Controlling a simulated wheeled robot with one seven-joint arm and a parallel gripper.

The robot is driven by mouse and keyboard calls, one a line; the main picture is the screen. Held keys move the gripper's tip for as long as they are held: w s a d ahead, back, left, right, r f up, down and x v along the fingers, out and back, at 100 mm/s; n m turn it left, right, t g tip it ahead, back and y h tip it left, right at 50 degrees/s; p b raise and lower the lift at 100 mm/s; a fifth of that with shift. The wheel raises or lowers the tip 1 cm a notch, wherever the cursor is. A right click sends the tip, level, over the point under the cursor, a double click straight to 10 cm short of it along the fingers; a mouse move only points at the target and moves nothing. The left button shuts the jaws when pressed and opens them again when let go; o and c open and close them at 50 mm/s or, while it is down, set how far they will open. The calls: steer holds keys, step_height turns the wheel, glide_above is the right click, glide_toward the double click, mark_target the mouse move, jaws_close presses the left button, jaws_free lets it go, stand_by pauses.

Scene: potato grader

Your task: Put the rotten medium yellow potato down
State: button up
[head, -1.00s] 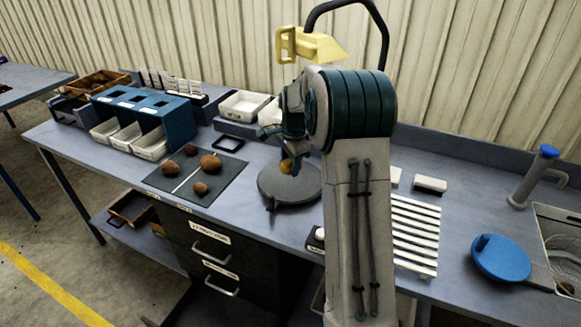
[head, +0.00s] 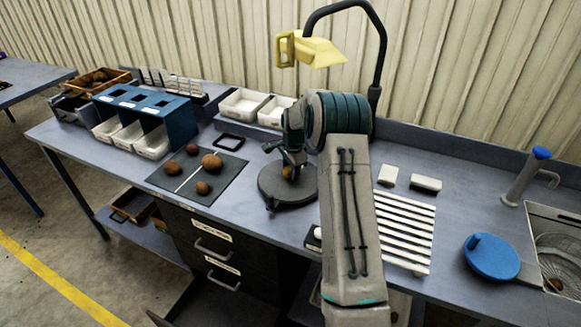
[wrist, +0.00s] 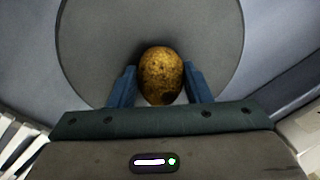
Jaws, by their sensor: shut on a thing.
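The yellow potato (wrist: 161,76) has dark speckles and sits between the two blue fingers of my gripper (wrist: 160,88) in the wrist view. My gripper is shut on it. In the head view the potato (head: 289,173) shows as a small yellow patch, partly hidden by my gripper (head: 290,168). Below it is a round dark grey disc (head: 275,194) on the bench. I cannot tell whether the potato touches the disc.
A dark mat (head: 224,181) with several brown potatoes lies left of the disc. A blue sorter (head: 178,128) with white bins stands farther left. White trays (head: 243,103) are behind. A white slatted rack (head: 405,232) is to the right. A yellow lamp (head: 318,51) hangs above.

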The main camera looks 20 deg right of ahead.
steer(key=shift+f, duration=0.15)
steer(key=o, duration=1)
